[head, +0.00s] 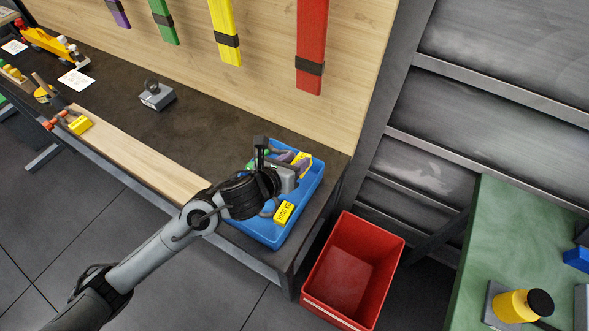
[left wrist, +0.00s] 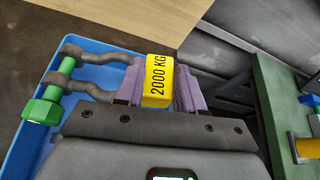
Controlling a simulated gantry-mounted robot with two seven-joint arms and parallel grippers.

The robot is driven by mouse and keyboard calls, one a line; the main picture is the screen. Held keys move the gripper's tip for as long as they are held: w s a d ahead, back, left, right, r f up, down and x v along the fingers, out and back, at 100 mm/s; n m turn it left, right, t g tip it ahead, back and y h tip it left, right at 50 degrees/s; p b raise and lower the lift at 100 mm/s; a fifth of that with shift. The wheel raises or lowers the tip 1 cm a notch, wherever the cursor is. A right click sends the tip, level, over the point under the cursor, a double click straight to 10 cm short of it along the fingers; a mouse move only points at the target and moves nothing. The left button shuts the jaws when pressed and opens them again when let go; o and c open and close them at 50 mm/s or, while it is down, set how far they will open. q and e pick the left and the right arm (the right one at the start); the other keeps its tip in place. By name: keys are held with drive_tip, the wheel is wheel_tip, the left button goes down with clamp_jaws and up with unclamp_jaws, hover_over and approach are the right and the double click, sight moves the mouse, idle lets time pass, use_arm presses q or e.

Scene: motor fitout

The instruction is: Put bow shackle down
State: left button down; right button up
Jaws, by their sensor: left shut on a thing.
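My left gripper (head: 292,164) is over the far part of the blue tray (head: 316,184), its purple fingers shut on the bow shackle. In the left wrist view, the yellow tag (left wrist: 158,80) of the bow shackle, marked 2000 KG, sits between the fingers (left wrist: 158,88). Its grey bow (left wrist: 95,57) and green pin (left wrist: 52,92) stick out to the left over the blue tray. I cannot tell whether the shackle touches the tray floor. Another yellow-tagged shackle (head: 284,212) lies in the near part of the tray, partly hidden by my arm. My right gripper is not in view.
A red bin (head: 342,270) stands on the floor right of the dark bench (head: 210,130). A shackle with a red pin and yellow tag (head: 80,125) and a grey block with a ring (head: 157,96) lie farther left. A green table (head: 480,250) is at the right.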

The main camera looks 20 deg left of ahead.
use_arm(q)
drive_tip(key=shift+f+b, duration=0.6)
drive_tip(key=shift+f, duration=1.3)
drive_tip(key=shift+f+b, duration=0.6)
drive_tip(key=shift+b, duration=0.05)
drive_tip(key=c, duration=0.7)
unclamp_jaws()
